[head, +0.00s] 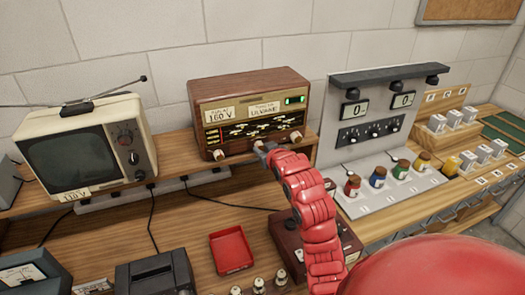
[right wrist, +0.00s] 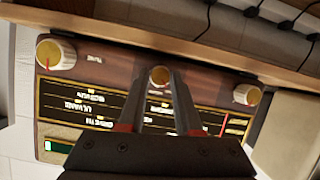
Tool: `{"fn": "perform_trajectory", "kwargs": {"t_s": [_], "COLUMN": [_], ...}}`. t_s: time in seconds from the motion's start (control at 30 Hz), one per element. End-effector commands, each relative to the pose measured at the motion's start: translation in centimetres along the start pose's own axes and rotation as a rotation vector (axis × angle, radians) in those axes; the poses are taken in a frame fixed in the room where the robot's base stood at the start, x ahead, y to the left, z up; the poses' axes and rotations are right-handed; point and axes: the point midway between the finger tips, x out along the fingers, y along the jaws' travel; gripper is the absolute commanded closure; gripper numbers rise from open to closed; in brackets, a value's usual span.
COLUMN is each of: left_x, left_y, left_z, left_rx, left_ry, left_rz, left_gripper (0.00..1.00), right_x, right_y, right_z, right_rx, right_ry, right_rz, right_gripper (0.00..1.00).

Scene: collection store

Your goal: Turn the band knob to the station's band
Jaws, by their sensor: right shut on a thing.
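The brown wooden radio (head: 250,88) stands on the raised shelf against the wall, with a dark dial scale and a lit green window. Its left knob (head: 218,155) and right knob (head: 296,136) show in the head view. In the right wrist view the radio is upside down, with a cream knob at each end and a smaller middle knob (right wrist: 160,75). My right gripper (head: 262,148) is at the lower front of the radio, shut on this middle knob. The fingers hide part of the dial. The knob's lettering is too small to read. My left gripper is out of view.
An old television (head: 85,148) stands left of the radio. A grey panel with meters (head: 375,110) and several coloured jars stands right. A red tray (head: 231,250) and dark devices lie on the lower bench. Paper tags are on the radio's front.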

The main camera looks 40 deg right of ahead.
Motion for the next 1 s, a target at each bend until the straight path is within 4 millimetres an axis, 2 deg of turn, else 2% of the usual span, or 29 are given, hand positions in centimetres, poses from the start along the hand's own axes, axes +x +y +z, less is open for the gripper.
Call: {"fn": "perform_trajectory", "kwargs": {"t_s": [0.5,1.0], "left_x": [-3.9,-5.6], "left_y": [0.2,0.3], "left_z": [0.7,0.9], "left_rx": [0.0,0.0], "left_ry": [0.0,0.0], "left_rz": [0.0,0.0], "left_gripper": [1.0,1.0], "right_x": [0.1,0.1], "right_y": [0.4,0.6], "right_z": [0.3,0.2], "right_rx": [0.374,0.628], "right_ry": [0.021,0.032], "right_rz": [-0.15,-0.255], "right_gripper": [1.0,1.0]}}
